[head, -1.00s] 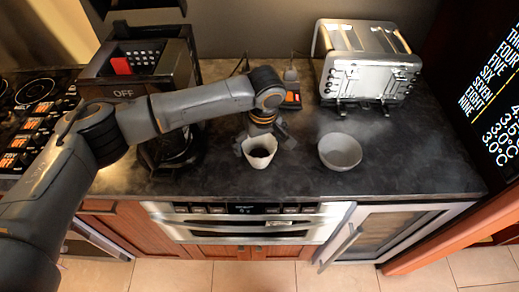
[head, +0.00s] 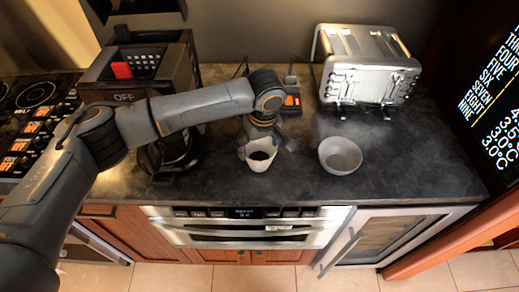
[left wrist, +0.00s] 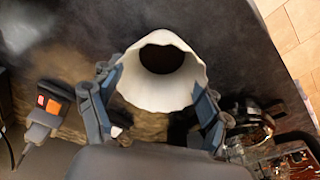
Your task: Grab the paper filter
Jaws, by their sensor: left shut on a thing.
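The paper filter (head: 261,161) is a white, cup-shaped piece with a wavy rim and a dark inside, on or just above the dark countertop. My left gripper (head: 262,143) is shut on it, with a finger on each side. In the left wrist view the filter (left wrist: 150,97) sits between the two fingers of the left gripper (left wrist: 155,108). Its open mouth shows, with a dark round area inside. My right gripper is in neither view.
A grey bowl (head: 340,155) stands just right of the filter. A chrome toaster (head: 369,75) is at the back right. A black coffee machine (head: 143,72) with a glass carafe (head: 170,153) stands left, under my arm. The counter at right front is clear.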

